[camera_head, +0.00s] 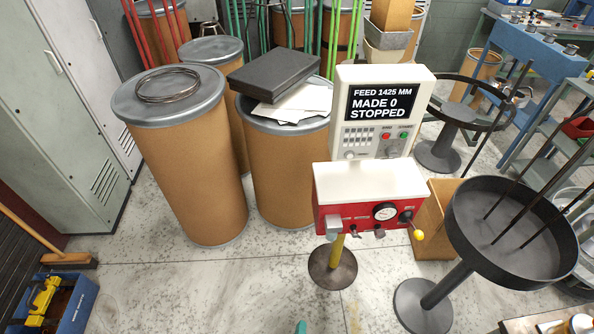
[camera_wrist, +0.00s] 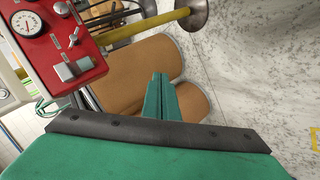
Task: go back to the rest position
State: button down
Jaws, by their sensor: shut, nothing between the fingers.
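My gripper (camera_wrist: 158,97) shows in the wrist view as green fingers pressed together, with nothing between them. In the head view only a small green tip (camera_head: 301,327) shows at the bottom edge. The spring coiler's control box (camera_head: 370,195) is red with a white top, a gauge and a yellow-knobbed lever. Its screen (camera_head: 382,102) reads FEED 1425 MM, MADE 0, STOPPED. In the wrist view the red box (camera_wrist: 60,40) is at the upper left, apart from my fingers.
Cardboard drums (camera_head: 190,170) stand behind and left; one lid bears a wire coil (camera_head: 168,85). A round dark tray on a stand (camera_head: 515,270) is at the right. A blue crate (camera_head: 75,310) and broom (camera_head: 70,259) are lower left. Floor (camera_head: 200,295) is clear front left.

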jog(key=s+r+m+t+y, duration=0.1)
jog(key=s+r+m+t, duration=0.1)
jog(key=s+r+m, duration=0.3)
jog(key=s+a+r+m+t+y, duration=0.1)
jog(key=s+r+m+t, duration=0.1)
jog(key=s+r+m, duration=0.3)
jog(key=s+r, duration=0.4)
jog(key=r, duration=0.4)
jog(key=shift+m+t, duration=0.3)
